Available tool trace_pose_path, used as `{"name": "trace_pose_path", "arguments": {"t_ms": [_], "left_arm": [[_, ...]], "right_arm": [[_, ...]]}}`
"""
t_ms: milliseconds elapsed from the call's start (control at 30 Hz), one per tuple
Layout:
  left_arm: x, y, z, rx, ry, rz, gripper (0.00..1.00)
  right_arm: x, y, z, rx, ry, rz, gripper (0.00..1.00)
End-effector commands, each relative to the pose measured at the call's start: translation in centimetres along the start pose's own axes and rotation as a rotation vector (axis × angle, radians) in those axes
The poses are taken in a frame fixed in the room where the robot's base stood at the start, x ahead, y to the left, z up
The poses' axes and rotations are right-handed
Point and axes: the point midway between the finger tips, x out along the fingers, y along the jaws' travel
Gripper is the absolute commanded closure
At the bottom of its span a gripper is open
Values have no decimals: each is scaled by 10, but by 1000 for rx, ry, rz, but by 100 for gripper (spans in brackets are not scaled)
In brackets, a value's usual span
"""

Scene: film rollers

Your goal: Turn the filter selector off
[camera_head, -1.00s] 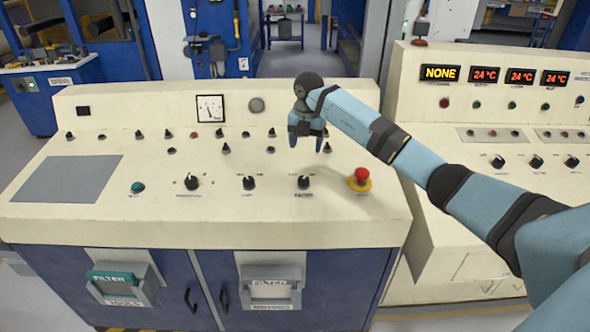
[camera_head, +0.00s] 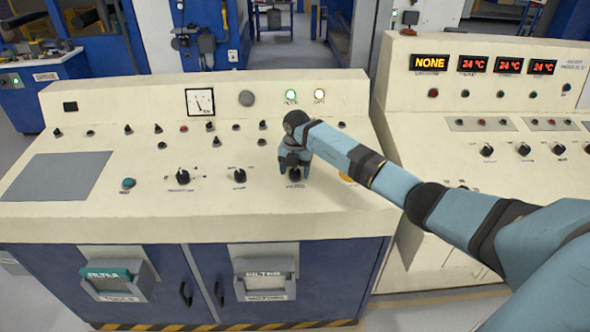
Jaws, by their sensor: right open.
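A cream control panel (camera_head: 100,215) carries a row of black rotary selectors. The left selector (camera_head: 183,177) and the middle selector (camera_head: 240,176) are in plain view. The right selector (camera_head: 295,175) is partly covered by my right gripper (camera_head: 294,168). The small labels are too blurred to tell for sure which one is the filter selector. My right gripper points down, open, with its fingers around or just above the right selector; contact cannot be made out. My left gripper is out of view.
The yellow base (camera_head: 346,178) of the red stop button shows behind my right arm, which hides the button. A teal button (camera_head: 129,184) sits at the left. Small switches line the back. A second panel (camera_head: 400,130) with red displays stands at the right.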

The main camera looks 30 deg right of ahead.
Motion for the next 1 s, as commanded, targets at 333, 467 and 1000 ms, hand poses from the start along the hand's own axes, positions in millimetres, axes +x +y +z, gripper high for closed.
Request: {"name": "trace_pose_path", "arguments": {"t_ms": [333,467,1000], "left_arm": [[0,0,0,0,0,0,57],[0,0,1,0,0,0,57],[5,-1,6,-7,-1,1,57]], "right_arm": [[0,0,0,0,0,0,84],[0,0,0,-6,0,-1,84],[0,0,1,-307,-3,-31,84]]}}
